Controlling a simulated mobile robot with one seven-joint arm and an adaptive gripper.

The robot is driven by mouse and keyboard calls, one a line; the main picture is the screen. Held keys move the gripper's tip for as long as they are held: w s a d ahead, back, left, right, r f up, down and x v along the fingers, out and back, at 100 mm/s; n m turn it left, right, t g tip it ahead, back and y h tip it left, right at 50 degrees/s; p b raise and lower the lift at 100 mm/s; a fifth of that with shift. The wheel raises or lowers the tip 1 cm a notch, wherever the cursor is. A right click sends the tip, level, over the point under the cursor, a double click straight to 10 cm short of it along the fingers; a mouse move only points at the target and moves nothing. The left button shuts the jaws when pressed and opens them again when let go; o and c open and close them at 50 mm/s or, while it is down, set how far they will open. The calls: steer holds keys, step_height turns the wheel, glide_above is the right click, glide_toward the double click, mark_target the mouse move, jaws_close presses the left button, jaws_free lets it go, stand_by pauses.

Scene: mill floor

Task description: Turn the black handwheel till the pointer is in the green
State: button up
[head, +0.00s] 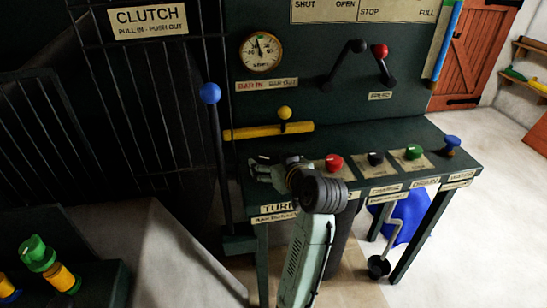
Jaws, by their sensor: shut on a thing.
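My gripper (262,172) is at the left end of the green bench, above the label that begins "TURN". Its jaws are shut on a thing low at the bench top. My own gripper and wrist cover most of that spot, so the black handwheel is largely hidden there and its rim cannot be made out. A round gauge (261,52) with a pale face and brass rim is on the panel behind. Its dark pointer stands near the top of the dial.
Red (334,162), black (376,158) and green (413,152) knobs and a blue knob (452,143) line the bench to the right. A yellow bar (268,131) lies behind my gripper. A blue-topped lever (210,94) stands close on the left. A hand crank (380,264) hangs below.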

steer(key=shift+n+g+y+p, duration=0.4)
steer(key=shift+n+g+y, duration=1)
steer(key=shift+n+y, duration=0.65)
steer(key=o, duration=1.1)
steer(key=v, duration=1.2)
steer(key=shift+w+r, duration=0.1)
